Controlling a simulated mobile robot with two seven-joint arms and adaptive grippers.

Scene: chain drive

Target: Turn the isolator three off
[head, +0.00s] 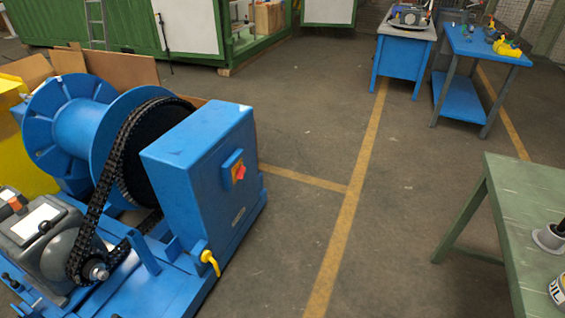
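One isolator (238,172), a red rotary handle on a yellow plate, sits on a small blue housing on the side of a tall blue box (196,160). The handle looks tilted, but it is too small to tell which position it is in. I cannot read any number on it. Neither of my grippers is in view, and nothing touches the isolator.
The box stands on a blue machine frame with a drum (85,125), a black chain (112,165) and a grey motor (45,235). A yellow lever (210,262) is low on the box. Open floor (300,225) lies between it and a green table (515,205).

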